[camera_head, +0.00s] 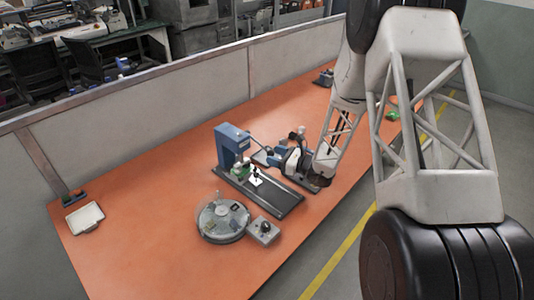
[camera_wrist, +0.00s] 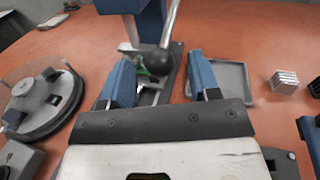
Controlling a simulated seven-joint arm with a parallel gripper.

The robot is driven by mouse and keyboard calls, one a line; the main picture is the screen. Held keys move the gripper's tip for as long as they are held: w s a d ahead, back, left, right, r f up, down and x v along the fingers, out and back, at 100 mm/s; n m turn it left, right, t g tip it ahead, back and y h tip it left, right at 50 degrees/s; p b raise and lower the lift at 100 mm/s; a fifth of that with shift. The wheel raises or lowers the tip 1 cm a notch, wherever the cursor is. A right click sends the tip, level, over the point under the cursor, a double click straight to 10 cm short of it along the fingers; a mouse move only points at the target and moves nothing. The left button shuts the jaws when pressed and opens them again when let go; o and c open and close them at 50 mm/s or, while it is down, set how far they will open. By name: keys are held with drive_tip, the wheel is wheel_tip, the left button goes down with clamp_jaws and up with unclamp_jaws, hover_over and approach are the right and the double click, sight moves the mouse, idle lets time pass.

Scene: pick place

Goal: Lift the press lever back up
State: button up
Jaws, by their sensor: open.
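The press (camera_head: 231,143) is blue and stands upright on a dark base plate (camera_head: 275,199). Its lever (camera_wrist: 171,26) is a metal rod ending in a black ball knob (camera_wrist: 160,62). In the wrist view the rod runs from the knob up to the top edge. My gripper (camera_wrist: 160,72) is open with blue fingers. The knob appears in the gap between the fingertips, with space on both sides; its exact depth is unclear. In the head view my gripper (camera_head: 264,157) is just right of the press. A green and white part (camera_head: 243,171) sits low at the press.
A round turntable (camera_head: 222,222) and a small grey control box (camera_head: 263,231) stand in front of the press. A grey tray (camera_wrist: 238,88) and a ribbed metal block (camera_wrist: 284,82) lie to the right in the wrist view. A white tray (camera_head: 84,218) is far left; the orange table between is clear.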

sight(259, 144)
drive_tip(key=shift+x, duration=1.9)
drive_tip(key=shift+s, duration=0.1)
clamp_jaws()
